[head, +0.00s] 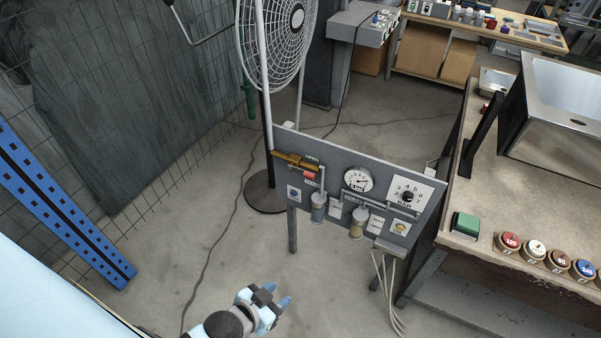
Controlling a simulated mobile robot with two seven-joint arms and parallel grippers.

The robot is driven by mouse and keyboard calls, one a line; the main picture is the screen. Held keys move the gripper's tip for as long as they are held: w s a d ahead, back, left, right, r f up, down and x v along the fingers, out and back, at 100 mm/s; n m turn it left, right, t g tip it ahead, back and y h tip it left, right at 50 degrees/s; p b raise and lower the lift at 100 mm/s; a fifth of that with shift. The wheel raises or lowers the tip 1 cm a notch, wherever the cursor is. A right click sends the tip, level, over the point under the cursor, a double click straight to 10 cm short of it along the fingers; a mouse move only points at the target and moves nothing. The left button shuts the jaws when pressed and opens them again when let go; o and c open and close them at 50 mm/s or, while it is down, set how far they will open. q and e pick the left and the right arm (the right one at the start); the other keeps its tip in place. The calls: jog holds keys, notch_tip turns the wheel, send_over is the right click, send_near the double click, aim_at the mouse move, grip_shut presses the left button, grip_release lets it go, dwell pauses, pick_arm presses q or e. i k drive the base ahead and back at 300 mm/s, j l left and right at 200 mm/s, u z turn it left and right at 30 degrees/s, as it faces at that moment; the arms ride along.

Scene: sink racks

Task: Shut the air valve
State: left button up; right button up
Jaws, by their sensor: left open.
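The air valve (292,160) sits at the upper left of a grey upright panel (335,152) in the head view. It shows a long yellow-brown bar lying roughly along the pipe line, with a small red part (309,176) below its right end. My left gripper (277,295) is low in the picture, in front of and below the panel, well apart from the valve. Its pale blue fingertips are apart, with nothing between them. My right gripper is not in view.
The panel also carries a round gauge (358,180), a black knob (407,196) and two filter bowls. A standing fan (277,40) is behind its left end. A workbench with a metal sink (570,110) is at the right. Hoses hang below the panel. Floor at left is clear.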

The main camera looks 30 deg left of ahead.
aim_at(312, 175)
jog(key=i+l, duration=0.3)
jog(key=i+l+u, duration=0.1)
jog(key=u, duration=1.65)
jog(key=i+l, duration=0.05)
jog(key=l, duration=0.05)
